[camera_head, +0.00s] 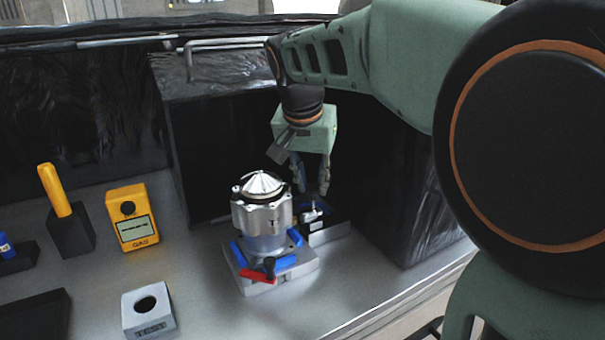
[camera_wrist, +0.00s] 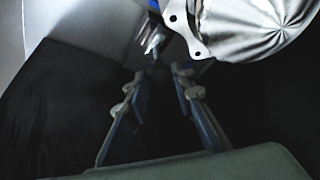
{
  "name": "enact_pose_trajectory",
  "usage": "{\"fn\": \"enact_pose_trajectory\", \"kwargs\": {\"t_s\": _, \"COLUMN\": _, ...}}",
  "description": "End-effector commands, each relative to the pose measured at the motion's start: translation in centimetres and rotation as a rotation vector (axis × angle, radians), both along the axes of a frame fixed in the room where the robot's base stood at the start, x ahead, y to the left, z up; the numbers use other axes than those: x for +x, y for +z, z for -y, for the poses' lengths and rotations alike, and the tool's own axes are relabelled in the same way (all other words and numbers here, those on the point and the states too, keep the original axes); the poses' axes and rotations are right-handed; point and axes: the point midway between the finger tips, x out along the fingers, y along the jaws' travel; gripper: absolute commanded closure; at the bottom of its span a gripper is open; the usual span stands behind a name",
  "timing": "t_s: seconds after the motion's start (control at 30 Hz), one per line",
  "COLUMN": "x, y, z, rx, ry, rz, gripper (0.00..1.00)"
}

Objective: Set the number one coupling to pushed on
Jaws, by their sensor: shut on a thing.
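My gripper (camera_head: 311,192) points down just right of and behind the silver machined housing (camera_head: 262,213). The housing's ribbed top (camera_wrist: 262,25) fills the upper right there. I cannot tell whether the coupling is pushed on, and no number on it is readable.
The housing stands on a grey fixture (camera_head: 284,284) with blue clamps and a red lever (camera_head: 257,276). A yellow gas meter (camera_head: 132,218), a yellow-handled tool in a dark holder (camera_head: 70,235) and a grey block with a hole (camera_head: 148,311) stand left. Dark walls close in behind and right.

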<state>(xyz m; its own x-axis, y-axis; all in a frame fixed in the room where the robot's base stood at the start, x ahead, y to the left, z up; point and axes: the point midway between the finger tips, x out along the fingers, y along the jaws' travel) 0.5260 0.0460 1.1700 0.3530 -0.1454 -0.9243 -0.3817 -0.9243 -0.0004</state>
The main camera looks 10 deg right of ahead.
Motion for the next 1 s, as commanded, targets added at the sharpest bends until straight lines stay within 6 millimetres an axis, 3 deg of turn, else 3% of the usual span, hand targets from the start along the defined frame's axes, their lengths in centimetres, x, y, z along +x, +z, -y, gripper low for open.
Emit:
{"fn": "enact_pose_trajectory", "kwargs": {"t_s": 0.2, "x": 0.1, "y": 0.1, "z": 0.1, "rx": 0.0, "ry": -0.001, "rz": 0.002, "gripper": 0.6}}
{"fn": "enact_pose_trajectory", "kwargs": {"t_s": 0.57, "x": -0.1, "y": 0.7, "z": 0.0, "rx": -0.001, "ry": -0.001, "rz": 0.003, "gripper": 0.6}}
{"fn": "enact_pose_trajectory", "kwargs": {"t_s": 1.0, "x": -3.1, "y": 8.6, "z": -1.3, "rx": 0.0, "ry": 0.0, "rz": 0.005, "gripper": 0.6}}
